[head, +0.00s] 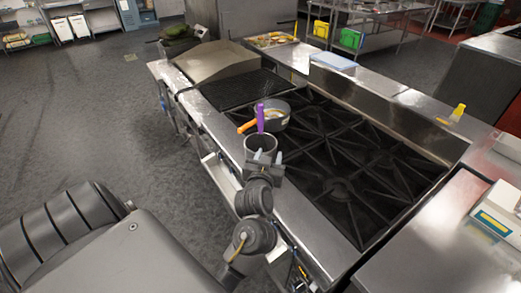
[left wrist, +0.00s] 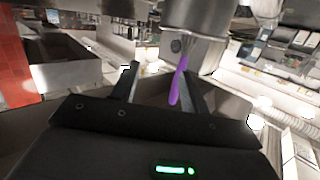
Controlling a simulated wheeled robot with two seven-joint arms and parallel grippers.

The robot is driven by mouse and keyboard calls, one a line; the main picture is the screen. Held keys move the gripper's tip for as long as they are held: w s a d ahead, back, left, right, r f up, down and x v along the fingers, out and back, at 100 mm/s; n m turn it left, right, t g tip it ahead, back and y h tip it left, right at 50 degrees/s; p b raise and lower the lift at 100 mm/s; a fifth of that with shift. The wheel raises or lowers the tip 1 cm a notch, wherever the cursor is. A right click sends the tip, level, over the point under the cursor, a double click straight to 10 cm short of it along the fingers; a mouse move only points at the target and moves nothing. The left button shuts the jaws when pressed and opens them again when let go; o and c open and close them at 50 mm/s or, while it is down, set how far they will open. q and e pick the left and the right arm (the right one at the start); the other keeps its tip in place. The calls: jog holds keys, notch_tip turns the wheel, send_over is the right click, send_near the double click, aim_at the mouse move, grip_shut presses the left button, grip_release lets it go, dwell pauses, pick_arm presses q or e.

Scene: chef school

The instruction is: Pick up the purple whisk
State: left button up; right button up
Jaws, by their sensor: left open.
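My left gripper (head: 266,157) is close to the pot on the near side, below the whisk's handle in the picture. In the left wrist view, my left gripper (left wrist: 162,66) is open, and the whisk's purple handle (left wrist: 177,85) shows near the right-hand finger, with the pot (left wrist: 197,17) at the top. I cannot tell whether anything touches. My right gripper is not in view.
A pan (head: 275,118) with an orange handle (head: 246,127) sits just behind the whisk. Black burner grates (head: 340,160) fill the stove top to the right. The floor (head: 90,120) at left is clear.

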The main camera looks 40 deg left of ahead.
aim_at(260, 119)
pick_arm(q)
jog(key=w+a+r+n+y, duration=0.1)
jog(key=a+r, duration=0.1)
jog(key=w+a+r+n+y+p, duration=0.1)
jog(key=a, duration=0.2)
jog(key=w+a+r+n+y, duration=0.1)
jog(key=w+a+r+y, duration=0.1)
jog(key=shift+w+a+r+g+p, duration=0.1)
jog(key=shift+a+r+g+p, duration=0.05)
jog(key=shift+r+g+p, duration=0.15)
jog(key=shift+w+r, duration=0.15)
jog(key=p+x, duration=0.3)
jog(key=x, duration=0.1)
jog(key=shift+w+a, duration=0.1)
jog(key=shift+w, duration=0.15)
jog(key=shift+w+a, duration=0.15)
jog(key=shift+w, duration=0.05)
jog(key=shift+s, duration=0.1)
jog(key=shift+c, duration=0.5)
grip_shut()
